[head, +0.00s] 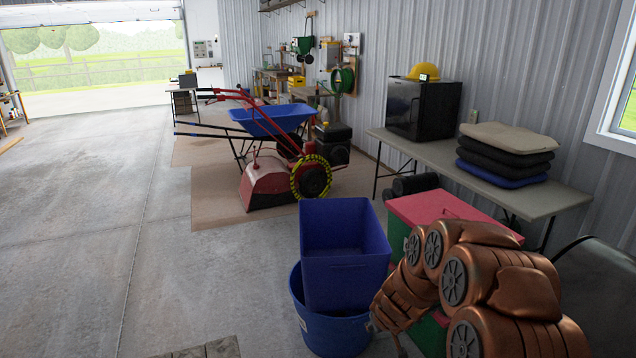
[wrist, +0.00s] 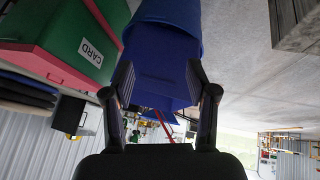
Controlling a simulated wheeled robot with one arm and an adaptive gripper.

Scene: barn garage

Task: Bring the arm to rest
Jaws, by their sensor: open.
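My gripper (wrist: 160,82) is open in the wrist view, with its two dark fingers spread apart and nothing held between them. A blue bin (wrist: 165,30) shows beyond and between the fingertips; I cannot tell how far off it is. In the head view my copper-coloured arm is folded at the lower right, and the gripper's fingers are not clearly seen there. The rectangular blue bin (head: 345,255) sits in a round blue tub (head: 335,330) just left of my arm.
A green box with a red lid (head: 450,212) stands behind my arm, partly hidden by it. A grey table (head: 430,150) along the wall holds a black microwave (head: 425,108) and folded cushions (head: 505,150). A red tiller (head: 280,185) stands farther back. The concrete floor at left is clear.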

